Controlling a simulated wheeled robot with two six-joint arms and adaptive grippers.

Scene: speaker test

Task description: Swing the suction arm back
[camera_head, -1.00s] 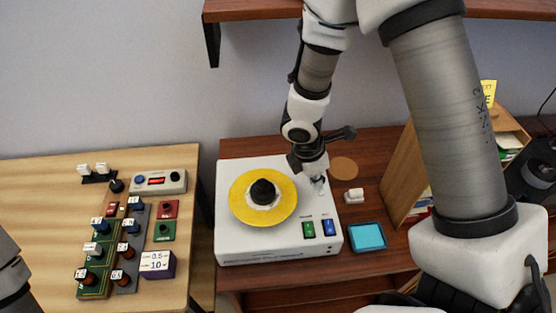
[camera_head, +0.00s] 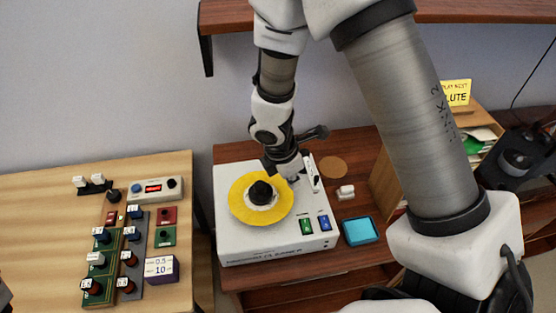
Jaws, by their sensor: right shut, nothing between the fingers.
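A white record-cleaning machine (camera_head: 232,248) stands on the dark wooden table. It has a yellow disc (camera_head: 240,208) with a black knob (camera_head: 261,190) at its centre. A slim white and black piece, which looks like the suction arm (camera_head: 313,175), stands at the machine's back right, right of the disc. My right gripper (camera_head: 291,176) is shut and empty. In the picture it is just left of that arm, over the disc's back right edge; I cannot tell whether they touch. The gripper hides part of the machine's back.
Green (camera_head: 307,227) and blue (camera_head: 325,222) switches sit at the machine's front right. A cyan tray (camera_head: 361,231), a small white block (camera_head: 345,192) and a round brown mat (camera_head: 333,167) lie to the right. A shelf (camera_head: 430,12) hangs above.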

